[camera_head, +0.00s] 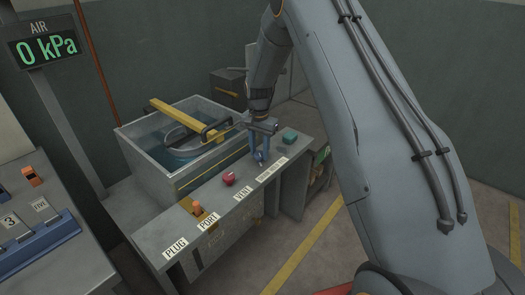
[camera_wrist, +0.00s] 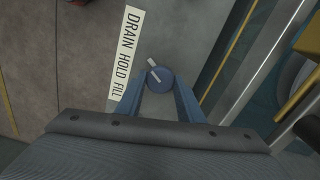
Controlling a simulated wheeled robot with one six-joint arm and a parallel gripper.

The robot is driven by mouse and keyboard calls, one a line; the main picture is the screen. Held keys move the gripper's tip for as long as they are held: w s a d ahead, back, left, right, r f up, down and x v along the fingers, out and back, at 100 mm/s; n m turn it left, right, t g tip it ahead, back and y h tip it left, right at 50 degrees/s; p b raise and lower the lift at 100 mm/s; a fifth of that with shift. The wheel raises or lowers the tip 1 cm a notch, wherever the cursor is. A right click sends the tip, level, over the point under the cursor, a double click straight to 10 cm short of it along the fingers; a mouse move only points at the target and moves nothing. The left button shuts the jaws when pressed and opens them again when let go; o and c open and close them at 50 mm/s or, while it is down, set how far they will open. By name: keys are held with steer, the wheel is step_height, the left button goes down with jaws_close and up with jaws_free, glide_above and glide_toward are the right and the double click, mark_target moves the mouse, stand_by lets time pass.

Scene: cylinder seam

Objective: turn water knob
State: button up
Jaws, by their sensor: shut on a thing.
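The water knob (camera_wrist: 161,79) is a round blue knob with a pale pointer bar, beside a white label (camera_wrist: 125,55) reading DRAIN HOLD FILL. The pointer slants toward the upper left in the wrist view. My gripper (camera_wrist: 161,84) has its two blue fingers shut on the knob, one on either side. In the head view my gripper (camera_head: 260,158) points down at the far right part of the grey bench, and the knob is largely hidden by the fingers.
A grey water tank (camera_head: 140,150) with a yellow bar (camera_head: 184,118) across it stands behind the bench. A red knob (camera_head: 228,178), an orange switch (camera_head: 197,209) and a teal button (camera_head: 290,136) sit along the bench. A display (camera_head: 46,50) reads AIR 0 kPa.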

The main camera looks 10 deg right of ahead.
mark_target(259, 153)
steer(key=shift+a, duration=0.1)
stand_by(0.4)
steer(key=o, duration=1)
step_height(259, 153, up, 8)
steer(key=shift+f+b, duration=0.15)
steer(key=shift+b, duration=0.5)
